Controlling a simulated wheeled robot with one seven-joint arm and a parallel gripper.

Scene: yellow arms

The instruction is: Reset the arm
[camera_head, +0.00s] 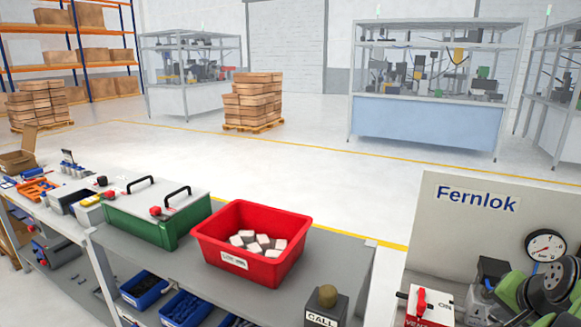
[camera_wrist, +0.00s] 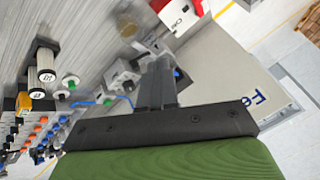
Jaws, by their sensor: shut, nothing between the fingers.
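My gripper (camera_wrist: 157,68) shows in the wrist view as dark fingers held together beyond a black mount and a green body. It is shut and holds nothing. It points at a grey panel with fittings, and the gap to that panel is hard to judge. In the head view my green and black arm links (camera_head: 545,290) are at the lower right, in front of the Fernlok panel (camera_head: 455,235). The fingertips cannot be made out there.
A red bin (camera_head: 215,247) with several pale blocks stands on the grey bench (camera_head: 345,262), right of a green case (camera_head: 150,228). A gauge (camera_head: 546,246), a red-handled switch box (camera_head: 428,306) and a CALL button box (camera_head: 326,308) are near my arm. Open floor lies beyond.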

